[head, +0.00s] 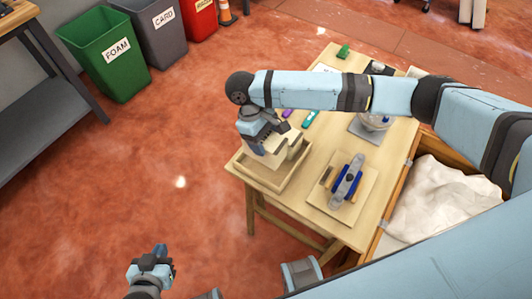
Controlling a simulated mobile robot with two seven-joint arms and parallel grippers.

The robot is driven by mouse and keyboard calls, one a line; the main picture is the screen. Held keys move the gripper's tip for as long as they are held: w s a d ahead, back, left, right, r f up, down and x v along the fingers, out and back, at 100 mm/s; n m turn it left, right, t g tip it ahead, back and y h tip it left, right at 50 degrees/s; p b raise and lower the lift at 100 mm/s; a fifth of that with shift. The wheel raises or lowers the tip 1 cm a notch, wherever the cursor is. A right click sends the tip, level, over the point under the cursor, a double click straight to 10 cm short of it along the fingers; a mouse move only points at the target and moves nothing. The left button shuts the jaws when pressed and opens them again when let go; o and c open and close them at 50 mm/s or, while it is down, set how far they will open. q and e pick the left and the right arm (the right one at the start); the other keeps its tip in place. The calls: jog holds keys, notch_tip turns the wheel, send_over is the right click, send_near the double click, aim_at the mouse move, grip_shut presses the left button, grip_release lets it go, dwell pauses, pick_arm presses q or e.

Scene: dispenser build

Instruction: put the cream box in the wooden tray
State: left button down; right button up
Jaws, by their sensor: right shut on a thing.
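The wooden tray (257,180) sits at the near left corner of the wooden table. My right gripper (263,146) reaches over the tray from above and is shut on the cream box (272,158). The box is within the tray's outline in the picture; I cannot tell whether it touches the tray floor. The gripper hides part of the box. My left gripper (157,258) is low at the bottom left, away from the table. Its fingers are too small to show whether it is open.
On the table (345,232), a board (325,198) holds a blue and grey part (347,180). Farther back are a clear round item (375,121), a purple piece (287,113) and green pieces. A crate with white material (440,200) stands at right. Bins line the back left.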

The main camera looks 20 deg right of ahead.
jog(key=shift+f, duration=3.6)
jog(key=o, duration=1.1)
jog(key=shift+f, duration=0.1)
jog(key=shift+c, duration=0.2)
jog(key=v, duration=1.2)
jog(key=shift+s, duration=0.15)
